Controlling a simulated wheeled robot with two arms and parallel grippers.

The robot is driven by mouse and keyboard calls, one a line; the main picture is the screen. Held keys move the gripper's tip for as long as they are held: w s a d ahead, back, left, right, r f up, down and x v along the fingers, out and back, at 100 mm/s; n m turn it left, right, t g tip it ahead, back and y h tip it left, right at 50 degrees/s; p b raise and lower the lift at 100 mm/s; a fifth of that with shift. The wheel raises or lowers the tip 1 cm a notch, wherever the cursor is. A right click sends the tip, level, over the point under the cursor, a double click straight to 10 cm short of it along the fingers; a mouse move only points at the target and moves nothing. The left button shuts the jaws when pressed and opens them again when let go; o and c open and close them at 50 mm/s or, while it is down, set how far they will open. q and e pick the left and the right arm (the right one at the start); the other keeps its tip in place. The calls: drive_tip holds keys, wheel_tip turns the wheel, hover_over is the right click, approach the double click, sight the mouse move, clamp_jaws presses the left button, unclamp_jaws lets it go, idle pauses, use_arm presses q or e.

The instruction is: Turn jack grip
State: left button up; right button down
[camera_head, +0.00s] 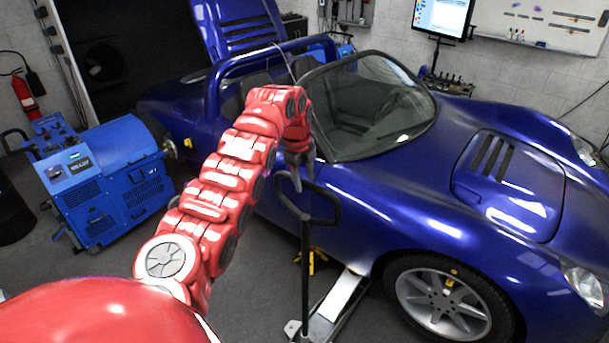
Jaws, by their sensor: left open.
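The jack grip (334,208) is a dark loop handle on top of an upright dark pole, beside the blue car. The jack's pole (305,270) runs down to a low jack body with a pale plate (343,296) near the car's front wheel. My left gripper (296,183) is at the upper left part of the loop, fingers pointing down, open. Whether a finger touches the grip I cannot tell. My right gripper is not in view.
The blue car (400,190) fills the right side, close behind the grip. A blue dynamometer unit (105,180) stands at the left. A yellow item (312,262) is on the floor behind the pole. Grey floor is free between the unit and the jack.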

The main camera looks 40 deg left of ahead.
use_arm(q)
drive_tip(key=shift+f, duration=0.3)
clamp_jaws()
idle(1.3)
